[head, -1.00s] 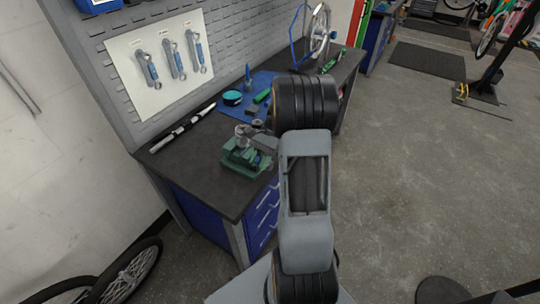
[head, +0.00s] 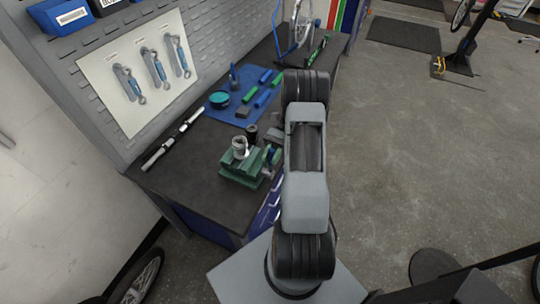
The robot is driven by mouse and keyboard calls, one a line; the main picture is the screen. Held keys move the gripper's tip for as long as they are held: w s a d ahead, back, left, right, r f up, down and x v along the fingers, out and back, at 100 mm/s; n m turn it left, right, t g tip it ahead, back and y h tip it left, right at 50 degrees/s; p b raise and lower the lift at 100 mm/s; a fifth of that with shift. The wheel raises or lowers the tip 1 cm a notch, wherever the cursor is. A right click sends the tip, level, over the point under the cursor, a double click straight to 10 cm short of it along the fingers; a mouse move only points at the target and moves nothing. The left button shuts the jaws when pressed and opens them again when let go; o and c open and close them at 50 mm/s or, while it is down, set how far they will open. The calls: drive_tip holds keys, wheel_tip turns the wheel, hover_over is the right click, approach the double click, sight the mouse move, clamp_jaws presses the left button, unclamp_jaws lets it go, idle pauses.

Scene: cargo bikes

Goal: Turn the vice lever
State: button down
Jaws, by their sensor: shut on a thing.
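A green bench vice (head: 242,170) stands on the near front corner of the dark workbench. A pale round metal part (head: 239,146) sits upright on top of it. My arm reaches up the middle of the head view. My gripper (head: 271,158) is at the right side of the vice, small and partly hidden behind my arm. It is shut on the vice lever, of which almost nothing shows. The lever's exact angle cannot be made out.
A blue mat (head: 226,116) with several green and blue tools and a teal tape roll (head: 218,99) lies behind the vice. A black and silver bar (head: 173,138) lies along the wall. Wrenches hang on a white board (head: 125,75).

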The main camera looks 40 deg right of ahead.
sight(272, 151)
drive_tip(key=shift+w+d, duration=0.1)
drive_tip(key=shift+d, duration=0.05)
idle(0.4)
drive_tip(key=c, duration=1)
unclamp_jaws()
drive_tip(key=shift+r+p, duration=0.35)
drive_tip(key=shift+p, duration=0.1)
wheel_tip(272, 151, up, 3)
drive_tip(key=p, duration=0.2)
drive_tip(key=shift+r+p, duration=0.15)
drive_tip(key=shift+p, duration=0.2)
drive_tip(key=s+a+r, duration=0.1)
drive_tip(key=s+r, duration=0.2)
drive_tip(key=s, duration=0.1)
drive_tip(key=s+a+r+b, duration=0.1)
drive_tip(key=s+a+r, duration=0.1)
drive_tip(key=s+r, duration=0.1)
drive_tip(key=s+a+r, duration=0.2)
drive_tip(key=s+r, duration=0.1)
drive_tip(key=s, duration=0.3)
drive_tip(key=shift+a+b, duration=0.15)
drive_tip(key=shift+b, duration=0.2)
drive_tip(key=shift+w+f, duration=0.1)
